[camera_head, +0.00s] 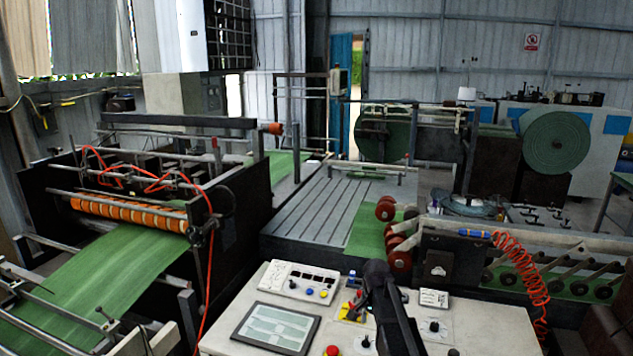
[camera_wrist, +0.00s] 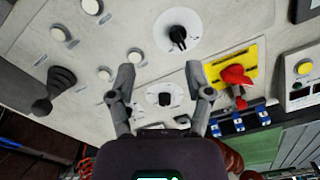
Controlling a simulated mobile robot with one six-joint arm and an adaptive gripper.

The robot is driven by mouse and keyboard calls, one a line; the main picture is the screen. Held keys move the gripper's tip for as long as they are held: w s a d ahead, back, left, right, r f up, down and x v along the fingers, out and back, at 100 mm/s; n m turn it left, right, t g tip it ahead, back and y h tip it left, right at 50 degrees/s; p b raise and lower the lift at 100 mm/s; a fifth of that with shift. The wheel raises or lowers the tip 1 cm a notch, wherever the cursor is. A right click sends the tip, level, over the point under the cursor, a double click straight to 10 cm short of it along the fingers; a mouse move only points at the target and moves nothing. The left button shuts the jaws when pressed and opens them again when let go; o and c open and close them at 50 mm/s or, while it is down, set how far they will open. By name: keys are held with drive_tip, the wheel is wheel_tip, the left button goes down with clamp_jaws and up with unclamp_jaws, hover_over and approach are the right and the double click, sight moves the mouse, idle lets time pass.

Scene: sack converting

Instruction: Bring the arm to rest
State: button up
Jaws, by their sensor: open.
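My gripper (camera_wrist: 165,72) is open and empty in the wrist view, its two grey fingers spread above a light control panel (camera_wrist: 110,20). A small white dial with a dark knob (camera_wrist: 165,99) shows between the fingers, and a larger one (camera_wrist: 178,37) lies beyond the fingertips. No contact with the panel is visible. In the head view my dark arm reaches over the control desk (camera_head: 235,335); the gripper itself cannot be made out there.
A red rotary switch on a yellow plate (camera_wrist: 237,78) is right of the fingers; a black lever (camera_wrist: 55,88) is at left. The desk bears a screen (camera_head: 275,328) and red button (camera_head: 332,350). Machines with green webs (camera_head: 115,275) and a coiled orange hose (camera_head: 522,275) flank it.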

drive_tip(key=s+f+n+b, duration=0.3)
drive_tip(key=s+n, duration=0.1)
drive_tip(key=s, duration=0.6)
drive_tip(key=s+f+n+b, duration=0.3)
drive_tip(key=s+f+n, duration=0.1)
drive_tip(key=s, duration=0.6)
drive_tip(key=shift+d+n+b, duration=0.3)
drive_tip(key=shift+d+n, duration=0.1)
drive_tip(key=shift+n, duration=0.1)
